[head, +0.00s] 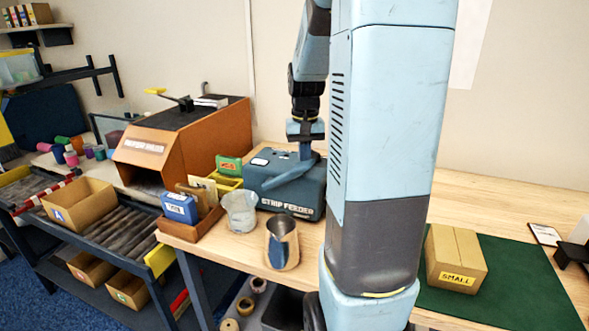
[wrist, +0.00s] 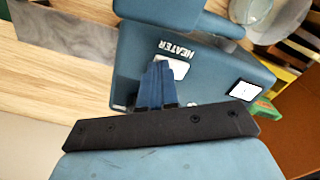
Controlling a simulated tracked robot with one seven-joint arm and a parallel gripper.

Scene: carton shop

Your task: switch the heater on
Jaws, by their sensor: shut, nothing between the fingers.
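The blue strip feeder (head: 290,200) stands on the wooden bench in the head view, left of my arm. In the wrist view its top (wrist: 130,50) carries a HEATER label (wrist: 177,49) beside a pale switch plate (wrist: 176,68). My gripper (wrist: 159,64) is shut and empty, its fingertips over that plate and hiding part of it. Whether they touch it, and how the switch is set, I cannot tell. A second white plate (wrist: 246,90) with a small dark mark sits further right. In the head view my gripper (head: 305,154) is low over the feeder's back right top.
A metal pitcher (head: 283,243) and a clear beaker (head: 241,211) stand in front of the feeder. Left are a card tray (head: 190,228) and a brown shrink machine (head: 190,138). Right, a SMALL carton (head: 456,258) sits on a green mat (head: 520,290).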

